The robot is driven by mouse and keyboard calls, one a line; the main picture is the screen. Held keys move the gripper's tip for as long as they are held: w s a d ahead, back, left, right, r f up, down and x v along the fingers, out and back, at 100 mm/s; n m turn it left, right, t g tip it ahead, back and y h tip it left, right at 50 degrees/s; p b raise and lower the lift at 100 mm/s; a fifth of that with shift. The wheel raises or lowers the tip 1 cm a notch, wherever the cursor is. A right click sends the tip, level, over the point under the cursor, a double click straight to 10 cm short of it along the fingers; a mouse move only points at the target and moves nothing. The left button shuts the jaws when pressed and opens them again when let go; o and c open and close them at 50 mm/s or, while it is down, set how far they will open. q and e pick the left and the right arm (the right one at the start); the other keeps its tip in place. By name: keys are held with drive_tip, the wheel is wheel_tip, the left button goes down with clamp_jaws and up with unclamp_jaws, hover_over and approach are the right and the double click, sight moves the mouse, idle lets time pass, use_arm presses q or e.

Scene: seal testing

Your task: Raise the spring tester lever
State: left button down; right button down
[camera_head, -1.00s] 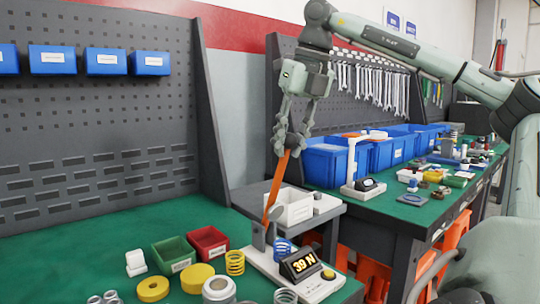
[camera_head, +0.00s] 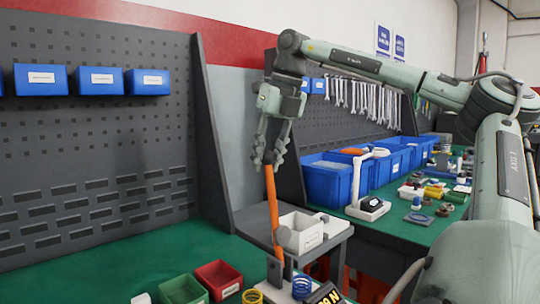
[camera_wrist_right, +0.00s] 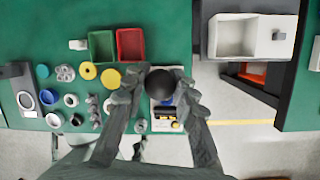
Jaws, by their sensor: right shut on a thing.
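The spring tester's orange lever (camera_head: 272,208) stands nearly upright, its top leaning slightly left in the head view. My right gripper (camera_head: 267,155) is shut on the dark round knob at its top, and the knob (camera_wrist_right: 168,82) shows between the fingers in the right wrist view. The tester's base and digital display (camera_head: 325,293) are cut off by the bottom edge of the head view. A blue spring (camera_head: 301,287) is beside the lever's foot. My left gripper is not in view.
A red bin (camera_head: 219,279) and a green bin (camera_head: 183,290) sit left of the tester. A white box (camera_head: 302,231) is on a lower stand behind it. Springs, rings and small parts crowd the green bench in the wrist view. A grey pegboard (camera_head: 100,150) rises behind.

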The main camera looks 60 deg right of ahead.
drive_tip(key=shift+w+d+r, duration=0.1)
drive_tip(key=shift+r, duration=0.05)
drive_tip(key=c, duration=1.2)
unclamp_jaws()
drive_tip(key=shift+w, duration=0.15)
drive_tip(key=v, duration=1.2)
